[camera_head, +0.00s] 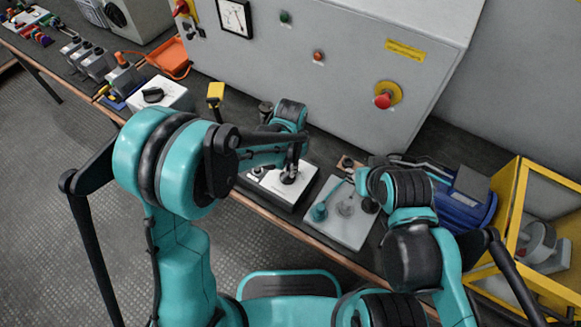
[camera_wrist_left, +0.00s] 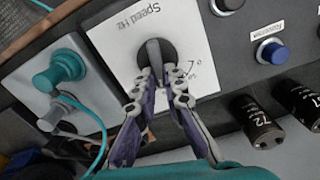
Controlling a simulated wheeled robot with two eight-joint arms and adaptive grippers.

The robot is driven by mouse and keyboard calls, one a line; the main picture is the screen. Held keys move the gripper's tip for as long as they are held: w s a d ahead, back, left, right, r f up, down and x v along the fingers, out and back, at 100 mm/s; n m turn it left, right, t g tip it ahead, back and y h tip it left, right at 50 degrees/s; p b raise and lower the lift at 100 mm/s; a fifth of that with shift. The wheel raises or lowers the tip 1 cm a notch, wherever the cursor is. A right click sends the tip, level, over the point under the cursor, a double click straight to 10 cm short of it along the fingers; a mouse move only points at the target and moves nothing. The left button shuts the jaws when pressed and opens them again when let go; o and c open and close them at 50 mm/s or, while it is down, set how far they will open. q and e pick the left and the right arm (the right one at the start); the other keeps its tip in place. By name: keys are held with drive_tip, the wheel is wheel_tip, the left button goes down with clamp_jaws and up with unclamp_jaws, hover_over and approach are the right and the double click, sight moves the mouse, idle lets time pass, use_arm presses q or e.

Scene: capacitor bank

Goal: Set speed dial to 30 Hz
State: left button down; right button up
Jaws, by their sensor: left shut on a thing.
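The speed dial is a black knob (camera_wrist_left: 156,52) on a white plate (camera_wrist_left: 112,40) that reads "Speed Hz", upside down in the left wrist view. In the head view its white box (camera_head: 268,188) sits on the bench, partly covered by my left arm. My left gripper (camera_wrist_left: 160,80) is shut on the knob, with its fingers on either side of the knob's ridge. It also shows in the head view (camera_head: 289,176). The ridge runs nearly vertical in the wrist view. Fingers hide part of the scale, so I cannot read the setting. My right gripper (camera_head: 366,187) is over the bench, its fingers unclear.
A grey plate with a teal knob (camera_wrist_left: 64,68) is beside the dial box. A blue button (camera_wrist_left: 273,52) and black capacitors (camera_wrist_left: 257,121) are on the other side. The cabinet (camera_head: 335,75) with a red emergency button (camera_head: 383,101) stands behind. A yellow frame (camera_head: 511,215) is at right.

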use_arm(q)
drive_tip(key=c, duration=1.6)
unclamp_jaws()
drive_tip(key=shift+r, duration=0.1)
wheel_tip(320, 180, up, 12)
drive_tip(key=s+a+r+n+t, duration=0.2)
drive_tip(key=s+a, duration=0.4)
drive_tip(key=a, duration=0.3)
drive_tip(key=s+a+r+n+t, duration=0.2)
drive_tip(key=s+a+n+t, duration=0.3)
drive_tip(key=a, duration=0.5)
drive_tip(key=shift+s+r+n, duration=0.2)
drive_tip(key=shift+s+n, duration=0.2)
drive_tip(key=shift+n, duration=0.7)
